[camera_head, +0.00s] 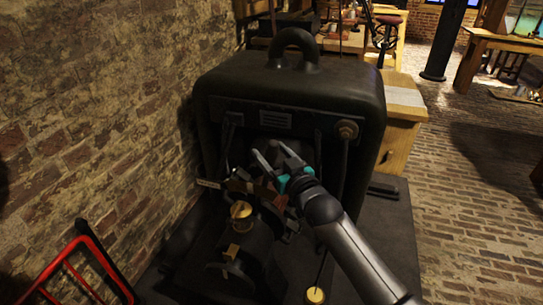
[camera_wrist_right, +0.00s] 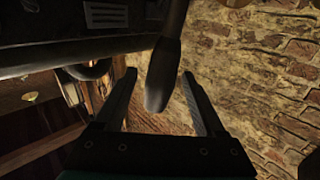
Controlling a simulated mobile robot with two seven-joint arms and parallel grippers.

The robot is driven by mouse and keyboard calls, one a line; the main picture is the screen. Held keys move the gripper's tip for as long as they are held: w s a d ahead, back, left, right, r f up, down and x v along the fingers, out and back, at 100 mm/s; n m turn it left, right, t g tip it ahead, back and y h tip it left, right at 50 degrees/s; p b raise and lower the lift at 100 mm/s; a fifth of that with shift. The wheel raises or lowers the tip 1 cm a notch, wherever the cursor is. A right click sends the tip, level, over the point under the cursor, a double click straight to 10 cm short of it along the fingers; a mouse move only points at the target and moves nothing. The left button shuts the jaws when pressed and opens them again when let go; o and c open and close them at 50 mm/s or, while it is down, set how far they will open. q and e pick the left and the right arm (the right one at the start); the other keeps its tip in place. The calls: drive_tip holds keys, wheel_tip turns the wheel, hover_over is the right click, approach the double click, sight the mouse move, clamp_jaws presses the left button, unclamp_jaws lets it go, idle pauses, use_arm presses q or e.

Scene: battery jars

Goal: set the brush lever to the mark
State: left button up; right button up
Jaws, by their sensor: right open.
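A large black machine (camera_head: 290,90) with a looped top handle stands against the brick wall. My right gripper (camera_head: 267,155) is in front of its face, open, with its fingers pointing to the left. In the right wrist view a dark rod with a rounded end (camera_wrist_right: 164,78) reaches down between the two open fingers, with gaps at both sides; it looks like the brush lever's handle, but I cannot be sure. A pale-tipped bar (camera_head: 208,184) juts left below the gripper. The mark cannot be made out. My left gripper is out of view.
A brass cap (camera_head: 241,210) and dark machine parts sit below the gripper. The brick wall (camera_head: 90,110) is close on the left. A red tubular frame (camera_head: 80,245) stands at the lower left. A wooden cabinet (camera_head: 399,140) is behind; the brick floor at right is open.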

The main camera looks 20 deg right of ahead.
drive_tip(key=shift+w, duration=0.1)
drive_tip(key=shift+c, duration=0.3)
clamp_jaws()
idle(1.1)
